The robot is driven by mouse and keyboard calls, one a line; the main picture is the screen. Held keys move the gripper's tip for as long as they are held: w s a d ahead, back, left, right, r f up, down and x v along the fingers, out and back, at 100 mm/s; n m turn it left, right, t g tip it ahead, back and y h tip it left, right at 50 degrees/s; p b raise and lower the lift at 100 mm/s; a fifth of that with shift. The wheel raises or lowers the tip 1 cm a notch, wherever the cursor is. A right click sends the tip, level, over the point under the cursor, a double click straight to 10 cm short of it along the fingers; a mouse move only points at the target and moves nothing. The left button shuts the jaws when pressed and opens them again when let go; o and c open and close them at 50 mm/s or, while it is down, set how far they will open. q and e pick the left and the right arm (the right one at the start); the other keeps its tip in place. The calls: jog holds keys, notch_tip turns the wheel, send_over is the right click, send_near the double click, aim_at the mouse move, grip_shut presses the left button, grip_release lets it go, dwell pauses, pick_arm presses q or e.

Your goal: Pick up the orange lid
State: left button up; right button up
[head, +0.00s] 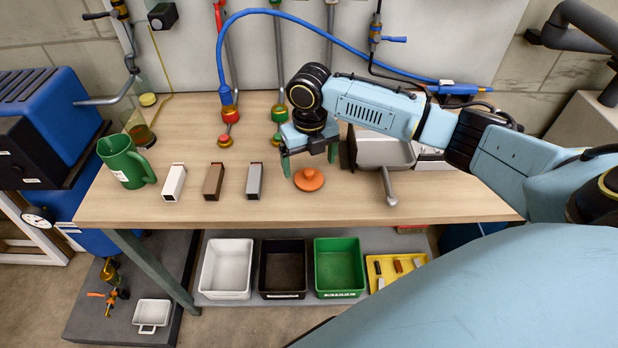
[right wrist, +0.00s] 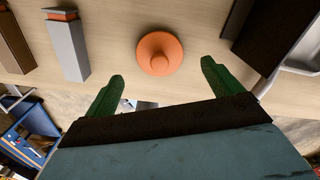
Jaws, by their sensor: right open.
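The orange lid (head: 308,179) lies on the wooden table, a round disc with a raised knob in its middle. It also shows in the right wrist view (right wrist: 159,54), ahead of the fingertips and between their lines. My right gripper (head: 308,168) hangs over the table just behind and above the lid, with its green fingers spread apart. In the right wrist view the right gripper (right wrist: 160,75) is open and empty, and its fingers do not touch the lid. My left gripper is not seen in either view.
White (head: 174,182), brown (head: 213,182) and grey (head: 254,181) blocks stand left of the lid, with a green jug (head: 125,161) beyond. A grey metal pan (head: 385,152) with a handle sits to the right. Bins (head: 226,268) stand on the shelf below. Bare tabletop lies in front of the lid.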

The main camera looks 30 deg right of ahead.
aim_at(309, 170)
notch_tip(309, 170, down, 4)
jog(key=shift+w+f, duration=0.1)
jog(key=c, duration=1.1)
